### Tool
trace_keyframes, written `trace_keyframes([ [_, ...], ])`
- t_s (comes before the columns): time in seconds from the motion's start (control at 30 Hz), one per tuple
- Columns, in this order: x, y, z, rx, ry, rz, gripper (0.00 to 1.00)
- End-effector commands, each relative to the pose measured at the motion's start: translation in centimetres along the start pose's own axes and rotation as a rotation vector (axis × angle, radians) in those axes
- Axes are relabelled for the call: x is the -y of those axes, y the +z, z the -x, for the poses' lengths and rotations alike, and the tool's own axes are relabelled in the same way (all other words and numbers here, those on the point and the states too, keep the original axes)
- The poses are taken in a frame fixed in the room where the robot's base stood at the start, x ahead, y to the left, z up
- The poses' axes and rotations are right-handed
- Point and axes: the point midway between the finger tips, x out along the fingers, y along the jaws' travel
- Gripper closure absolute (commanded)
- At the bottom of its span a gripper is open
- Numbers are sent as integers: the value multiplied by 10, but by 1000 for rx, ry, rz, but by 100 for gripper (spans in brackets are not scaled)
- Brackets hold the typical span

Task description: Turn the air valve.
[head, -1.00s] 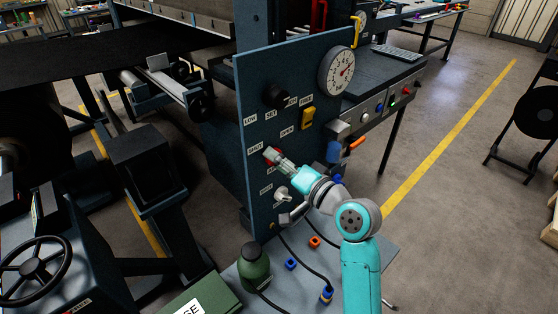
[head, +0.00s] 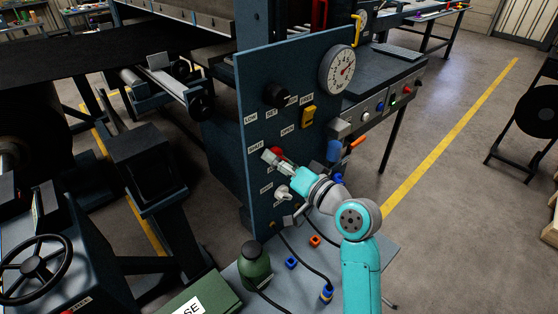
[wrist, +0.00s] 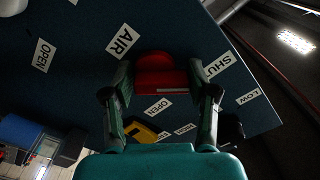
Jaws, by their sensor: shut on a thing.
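The air valve is a red handle (wrist: 160,74) on the blue panel, seen in the wrist view between my two fingers. My gripper (wrist: 163,92) is shut on it, one finger at each side. In the head view a bit of the red handle (head: 278,152) shows just above and right of my gripper (head: 270,157), which hides the rest. An AIR label (wrist: 123,41) and a SHUT label (wrist: 217,66) flank the handle in the wrist view.
The panel (head: 252,90) also carries a pressure gauge (head: 338,70), a black knob (head: 276,95), a yellow switch (head: 307,117) and a pale tap (head: 283,192) just below my gripper. A green bottle (head: 255,267) and several small fittings stand on the bench below.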

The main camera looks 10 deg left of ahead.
Motion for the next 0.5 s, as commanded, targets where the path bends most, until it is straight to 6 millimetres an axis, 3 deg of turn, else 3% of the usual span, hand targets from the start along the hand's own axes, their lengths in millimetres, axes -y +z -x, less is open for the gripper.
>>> trace_keyframes([
  [0.03, 4, -2, 0, -3, -7, 4, 77],
  [0.07, 4, -2, 0, -3, -7, 4, 35],
  [0.13, 4, -2, 0, -3, -6, 3, 20],
  [0.5, 1, 0, 3, 0, -2, 0, 20],
])
